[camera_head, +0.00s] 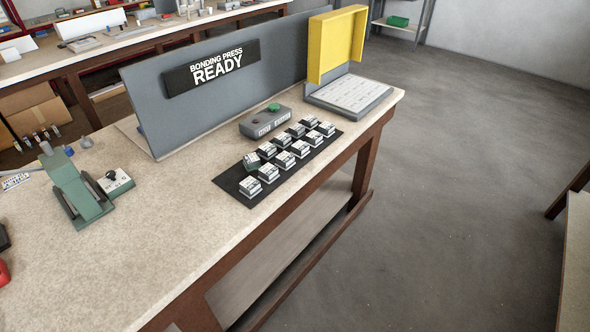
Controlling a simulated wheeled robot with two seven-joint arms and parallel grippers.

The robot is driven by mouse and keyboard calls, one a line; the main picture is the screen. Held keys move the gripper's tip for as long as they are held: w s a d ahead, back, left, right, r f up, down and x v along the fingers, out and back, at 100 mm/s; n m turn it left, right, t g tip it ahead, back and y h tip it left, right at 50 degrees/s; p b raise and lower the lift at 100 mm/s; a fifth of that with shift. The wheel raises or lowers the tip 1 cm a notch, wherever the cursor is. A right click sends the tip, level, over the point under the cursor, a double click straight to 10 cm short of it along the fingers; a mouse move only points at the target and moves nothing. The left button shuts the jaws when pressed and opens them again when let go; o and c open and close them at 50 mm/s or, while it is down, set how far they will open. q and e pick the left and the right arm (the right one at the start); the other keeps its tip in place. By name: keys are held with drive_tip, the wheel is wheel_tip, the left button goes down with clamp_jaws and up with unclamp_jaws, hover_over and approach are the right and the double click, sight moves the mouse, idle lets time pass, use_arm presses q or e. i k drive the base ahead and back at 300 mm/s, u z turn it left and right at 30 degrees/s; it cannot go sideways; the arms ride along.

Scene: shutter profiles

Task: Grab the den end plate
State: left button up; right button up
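Several small dark blocks with white labelled tops stand in two rows on a black mat (231,181) near the bench's right edge. They may be the end plates. The label print is too small to read, so I cannot tell which one is for the den. The nearest block (250,187) sits at the mat's near end. Another block (251,162) in the far row looks turned and greenish. Neither of my grippers is in view.
A grey control box (266,122) with a green button stands behind the mat. Beyond are a yellow-hooded press (337,45) and a grey panel reading "BONDING PRESS READY" (210,68). A green hand tool (76,190) stands left. The bench's near middle is clear.

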sight(285, 160)
drive_tip(key=z, duration=0.7)
drive_tip(key=i, duration=0.4)
drive_tip(key=z, duration=0.05)
